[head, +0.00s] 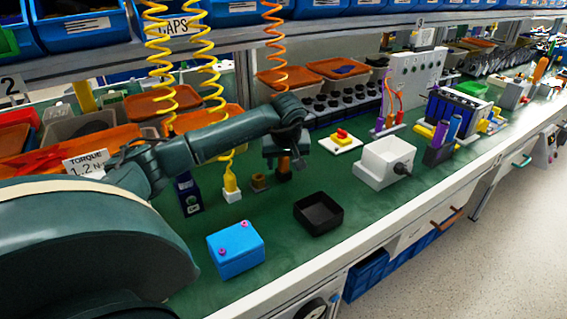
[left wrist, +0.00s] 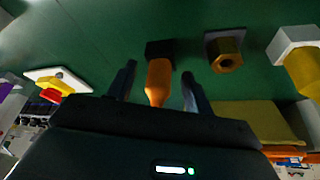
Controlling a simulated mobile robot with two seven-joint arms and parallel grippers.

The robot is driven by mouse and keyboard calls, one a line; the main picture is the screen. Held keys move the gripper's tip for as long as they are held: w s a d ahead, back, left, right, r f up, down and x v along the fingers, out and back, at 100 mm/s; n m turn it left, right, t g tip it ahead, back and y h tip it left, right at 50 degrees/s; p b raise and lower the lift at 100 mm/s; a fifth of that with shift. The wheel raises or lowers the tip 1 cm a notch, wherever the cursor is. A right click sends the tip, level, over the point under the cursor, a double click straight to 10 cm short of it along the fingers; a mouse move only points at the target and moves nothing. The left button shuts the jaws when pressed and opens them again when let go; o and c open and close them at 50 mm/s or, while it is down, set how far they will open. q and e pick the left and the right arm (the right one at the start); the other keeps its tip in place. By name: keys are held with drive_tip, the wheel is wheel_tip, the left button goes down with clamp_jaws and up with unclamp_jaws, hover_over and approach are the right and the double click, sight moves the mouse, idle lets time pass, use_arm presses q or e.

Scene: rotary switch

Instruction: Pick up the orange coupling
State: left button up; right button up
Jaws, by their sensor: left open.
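The orange coupling (left wrist: 158,80) stands in a small black block on the green bench top; it also shows in the head view (head: 284,162), below my left gripper. My left gripper (left wrist: 159,84) is open, pointing down. In the left wrist view, its two dark fingers appear on either side of the orange coupling, with a gap showing on each side. In the head view, the gripper body hides the coupling's upper part. My right gripper is in neither view.
A brass hex fitting (left wrist: 228,62) on a dark base and a yellow piece (head: 230,179) in a white block stand left of the coupling in the head view. A black tray (head: 320,222), a blue box (head: 236,251) and a white box (head: 378,167) are nearby.

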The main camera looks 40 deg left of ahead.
use_arm(q)
drive_tip(key=shift+c, duration=0.4)
drive_tip(key=c, duration=1)
wheel_tip(320, 180, up, 10)
drive_tip(key=shift+r+p, duration=0.1)
drive_tip(key=shift+p, duration=0.35)
drive_tip(key=o, duration=0.5)
drive_tip(key=shift+c, duration=0.2)
drive_tip(key=c, duration=0.4)
